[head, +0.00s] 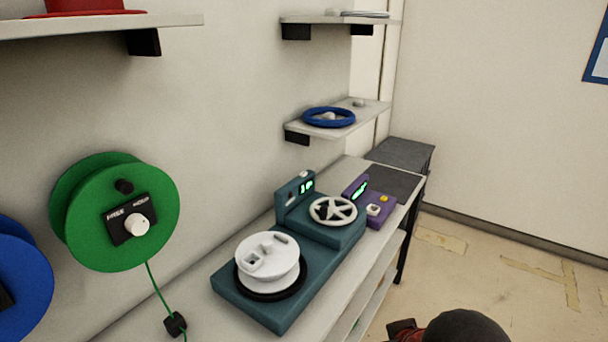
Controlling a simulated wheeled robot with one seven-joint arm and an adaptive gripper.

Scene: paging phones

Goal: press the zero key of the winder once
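The winder (314,262), a long teal machine, stands on the bench in the middle of the head view. A white spool (268,258) sits over a black ring at its near end. A spoked white handwheel (333,210) is on its raised far part. Behind the wheel is an upright teal panel with a lit green display (306,186); its digits are too small to read surely. I cannot make out a zero key on the winder. My gripper's fingers are not in view; only a dark rounded part, probably of my arm, shows at the bottom right.
A purple device (378,217) with a green display, a yellow key and a white key stands just beyond the winder. A green wall reel (88,222) with a knob hangs at left, its cord hanging down. Shelves (366,112) jut above. Open floor lies at right.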

